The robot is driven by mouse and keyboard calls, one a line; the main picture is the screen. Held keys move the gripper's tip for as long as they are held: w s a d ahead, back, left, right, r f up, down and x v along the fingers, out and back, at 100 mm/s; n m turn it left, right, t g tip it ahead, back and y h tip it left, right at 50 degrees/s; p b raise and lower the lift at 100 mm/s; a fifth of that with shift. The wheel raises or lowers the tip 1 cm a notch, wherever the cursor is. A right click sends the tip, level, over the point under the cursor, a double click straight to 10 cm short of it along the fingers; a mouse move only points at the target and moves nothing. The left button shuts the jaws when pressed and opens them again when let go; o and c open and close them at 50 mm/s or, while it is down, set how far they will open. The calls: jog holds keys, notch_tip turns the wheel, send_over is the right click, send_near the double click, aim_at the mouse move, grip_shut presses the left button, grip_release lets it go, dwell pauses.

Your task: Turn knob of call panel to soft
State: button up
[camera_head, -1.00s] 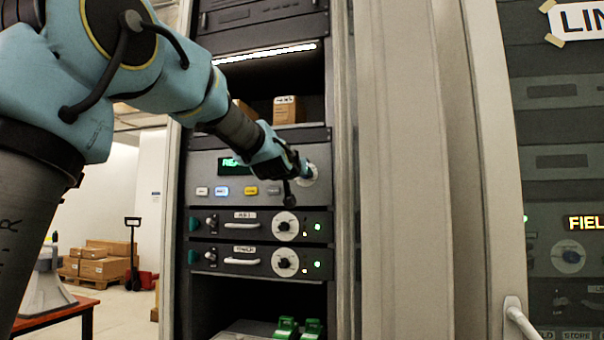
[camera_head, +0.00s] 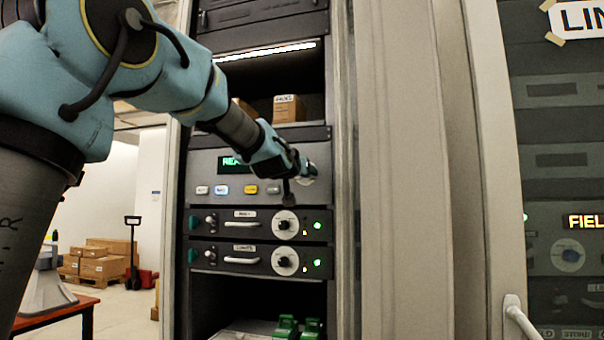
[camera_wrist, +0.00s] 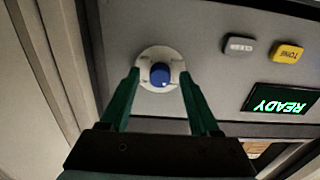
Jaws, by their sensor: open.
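The call panel (camera_head: 215,187) is a grey unit in the rack with a green display and a row of small buttons. Its knob (camera_wrist: 160,75) is blue and sits on a round white dial (camera_wrist: 143,58) in the wrist view. My gripper (camera_wrist: 160,76) is open, with one green finger on each side of the knob. I cannot tell whether the fingers touch it. In the head view my gripper (camera_head: 303,170) is at the panel's right end and covers most of the dial. The dial's markings are too small to read.
Two dark units with white dials, an upper one (camera_head: 285,224) and a lower one (camera_head: 285,261), sit just below. A rack post (camera_head: 343,180) stands close to the right. A box (camera_head: 288,109) rests on the shelf above.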

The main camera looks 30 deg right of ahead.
jog(key=shift+s+a, duration=0.1)
jog(key=b+v, duration=0.4)
jog(key=v, duration=0.6)
jog(key=shift+s+a, duration=0.2)
jog(key=shift+s, duration=0.05)
jog(key=w+a+f+n+g+y, duration=0.1)
jog(key=w+a+f+y, duration=0.15)
jog(key=a+f, duration=0.55)
jog(key=w+a+f+n+g+y, duration=0.1)
jog(key=a+f+g+y, duration=0.2)
jog(key=f, duration=0.9)
jog(key=w+a+f+n+y, duration=0.1)
jog(key=w+a+f+y, duration=0.1)
jog(key=a+f, duration=0.65)
jog(key=s+a+f+n+g+y, duration=0.2)
jog(key=s+a+f+g, duration=0.1)
jog(key=s+a+f, duration=0.5)
jog(key=s+a+f+n+g+y, duration=0.2)
jog(key=s+a+f+g, duration=0.2)
jog(key=s+a+f, duration=0.4)
notch_tip(320, 180, down, 5)
jog(key=shift+s+a+f+g, duration=0.15)
jog(key=shift+s+a+g, duration=0.2)
jog(key=shift+a, duration=0.65)
jog(key=shift+y, duration=0.25)
